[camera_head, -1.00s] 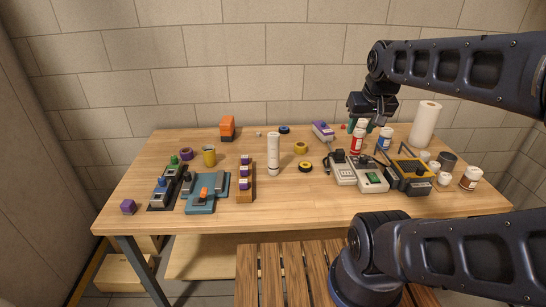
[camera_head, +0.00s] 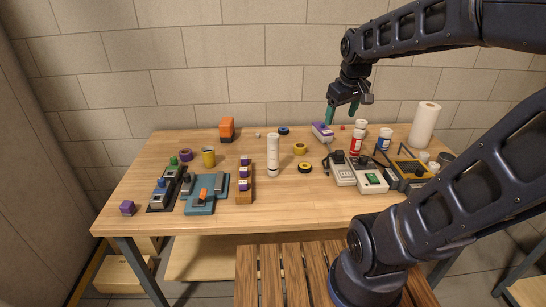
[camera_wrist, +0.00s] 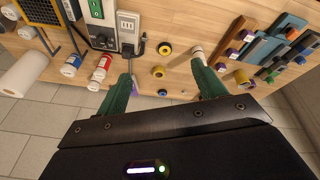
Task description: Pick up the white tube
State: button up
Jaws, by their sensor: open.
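The white tube (camera_head: 273,155) stands upright near the middle of the workbench in the head view. It also shows in the wrist view (camera_wrist: 197,50), close to the tip of the right-hand finger, which partly overlaps its near end. My gripper (camera_head: 342,110) is above the back of the bench, to the right of the tube and apart from it. In the wrist view its two green fingers (camera_wrist: 160,75) are spread wide with nothing held between them.
Yellow tape rolls (camera_head: 305,167) lie right of the tube. A wooden block rack (camera_head: 245,182) stands close on its left. Grey boxes (camera_head: 341,168), red-white bottles (camera_head: 356,142) and a paper roll (camera_head: 424,125) fill the right side. The bench front before the tube is clear.

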jog(key=w+a+f+n+g, duration=0.2)
jog(key=w+a+f+n, duration=0.2)
jog(key=w+a+n, duration=0.5)
jog(key=n+g, duration=0.1)
jog(key=n, duration=0.4)
send_over(276, 134)
jog(key=f, duration=0.7)
jog(key=shift+s+d+f, duration=0.25)
jog(key=shift+d+f, duration=0.15)
jog(key=shift+w+a+f, duration=0.2)
jog(key=shift+a+f, duration=0.15)
jog(key=shift+f, duration=0.15)
notch_tip(276, 134, down, 5)
jog(key=shift+f, duration=0.1)
jog(key=f, duration=0.1)
jog(key=a+f, duration=0.1)
jog(key=f, duration=0.1)
jog(key=s+f, duration=0.1)
jog(key=shift+a+f, duration=0.15)
jog(key=shift+f, duration=0.45)
jog(key=c, duration=1.3)
jog(key=shift+r, duration=0.15)
